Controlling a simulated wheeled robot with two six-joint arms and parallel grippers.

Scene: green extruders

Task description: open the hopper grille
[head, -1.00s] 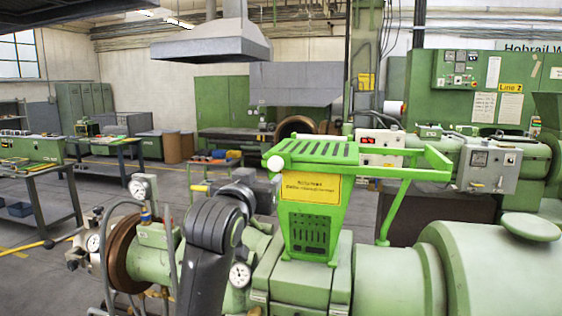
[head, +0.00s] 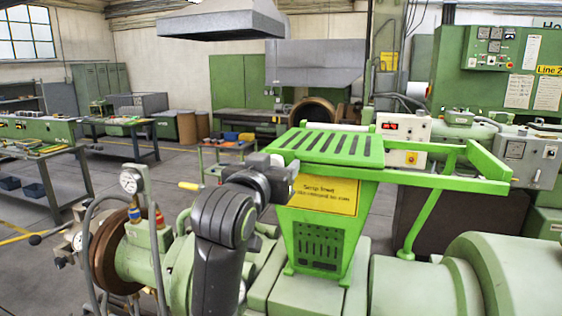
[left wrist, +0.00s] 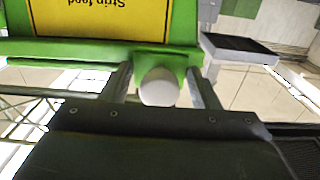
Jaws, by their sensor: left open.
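The hopper grille (head: 325,146) is a bright green slotted lid lying flat on top of the green hopper (head: 318,240), which carries a yellow sign (head: 318,195). My left gripper (head: 287,172) is at the grille's front left corner in the head view. In the left wrist view, my left gripper (left wrist: 160,78) is open, with one finger on each side of a pale round knob (left wrist: 160,90) below the green edge. Whether the fingers touch the knob is not clear. In the head view the gripper mostly hides the knob. My right gripper is not in view.
A green frame arm (head: 455,165) sticks out right of the hopper. The pale green extruder barrel (head: 500,275) lies at the lower right. A pressure gauge (head: 131,181) and hoses stand at the left. A grey hood (head: 235,22) hangs further back.

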